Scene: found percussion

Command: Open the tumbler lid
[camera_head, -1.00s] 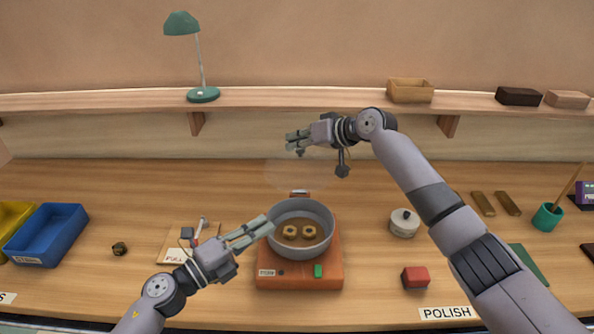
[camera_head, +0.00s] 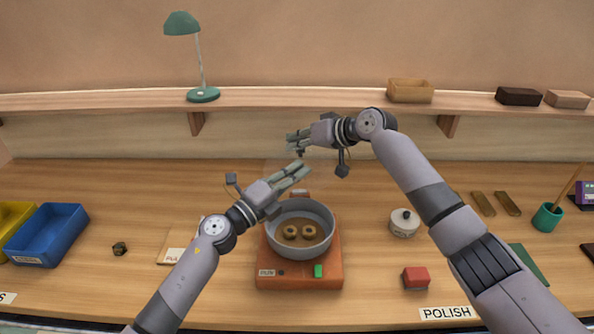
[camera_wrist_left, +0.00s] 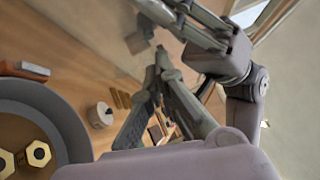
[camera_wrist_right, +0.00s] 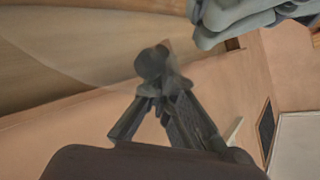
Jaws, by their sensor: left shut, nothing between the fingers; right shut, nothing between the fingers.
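The tumbler is a grey round bowl (camera_head: 329,222) on an orange base (camera_head: 300,275) with a green button; two brass nut-like pieces (camera_head: 300,232) lie inside. Its clear lid (camera_head: 279,172) is faint, raised behind the bowl above the rear hinge block (camera_head: 300,194). The lid's dark round knob (camera_wrist_right: 150,62) shows in the right wrist view by my right fingertips. My right gripper (camera_head: 290,143) is shut and empty, high behind the bowl. My left gripper (camera_head: 304,168) is shut and empty, just below it, near the raised lid; whether it touches the lid I cannot tell.
A lidded pot (camera_head: 404,223) and a red block (camera_head: 415,278) stand right of the tumbler. A blue bin (camera_head: 47,232), a small dark nut (camera_head: 120,248) and a partly hidden sign board (camera_head: 172,246) are left. A wall shelf (camera_head: 290,99) runs behind.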

